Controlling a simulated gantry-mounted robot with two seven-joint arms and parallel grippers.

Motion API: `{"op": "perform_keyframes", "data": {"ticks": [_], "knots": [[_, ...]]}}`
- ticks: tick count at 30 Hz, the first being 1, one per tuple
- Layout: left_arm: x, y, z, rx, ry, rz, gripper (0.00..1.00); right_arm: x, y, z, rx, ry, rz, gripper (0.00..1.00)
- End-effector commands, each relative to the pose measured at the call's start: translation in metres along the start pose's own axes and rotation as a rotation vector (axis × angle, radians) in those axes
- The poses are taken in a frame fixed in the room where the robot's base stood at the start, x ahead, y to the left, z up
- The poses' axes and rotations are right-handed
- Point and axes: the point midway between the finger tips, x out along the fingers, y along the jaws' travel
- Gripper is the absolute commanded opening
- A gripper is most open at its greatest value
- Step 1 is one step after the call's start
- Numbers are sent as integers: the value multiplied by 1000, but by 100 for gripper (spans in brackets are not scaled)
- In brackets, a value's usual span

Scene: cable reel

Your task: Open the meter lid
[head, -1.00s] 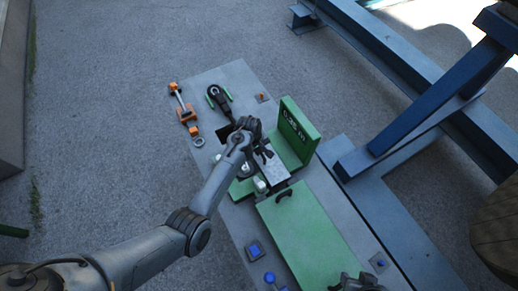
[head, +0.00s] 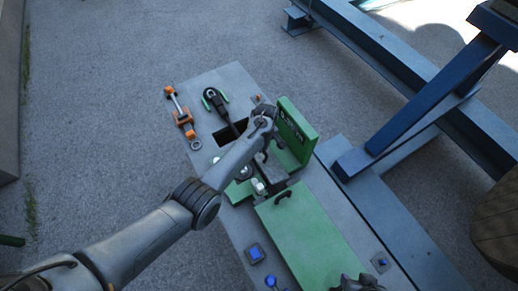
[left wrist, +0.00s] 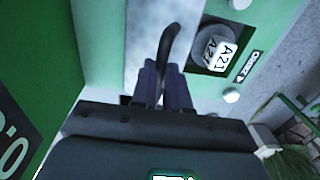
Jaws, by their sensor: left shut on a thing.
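The green meter housing has an upright panel (head: 297,135) with a dark display, right of my left gripper (head: 264,112) in the head view. In the left wrist view, my left gripper (left wrist: 163,88) is shut on a black curved handle (left wrist: 174,42). A pale surface (left wrist: 146,25) lies behind the handle, with green housing beside it. In the head view, my gripper and wrist hide much of the lid area.
A long green cover (head: 305,235) with a black handle (head: 283,194) lies on the grey table. A square opening (head: 230,133), a black tool (head: 213,98) and orange clamp parts (head: 183,117) are left of the meter. Blue steel beams (head: 395,145) stand close on the right.

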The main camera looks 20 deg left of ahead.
Motion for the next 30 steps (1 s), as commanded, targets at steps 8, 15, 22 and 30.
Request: {"op": "perform_keyframes", "data": {"ticks": [8, 15, 22, 30], "knots": [[-3, 17, 0, 3, 5, 9, 0, 11, -2, 4, 6, 0, -5, 43], [-2, 20, 0, 3, 3, 5, 0, 15, -2, 5, 6, 0, -5, 43], [-1, 20, 1, 3, 2, 2, 0, 15, -2, 5, 6, 0, -5, 43], [0, 19, 1, 2, 1, -1, 27, 15, -1, 5, 0, 0, 0, 43]]}}
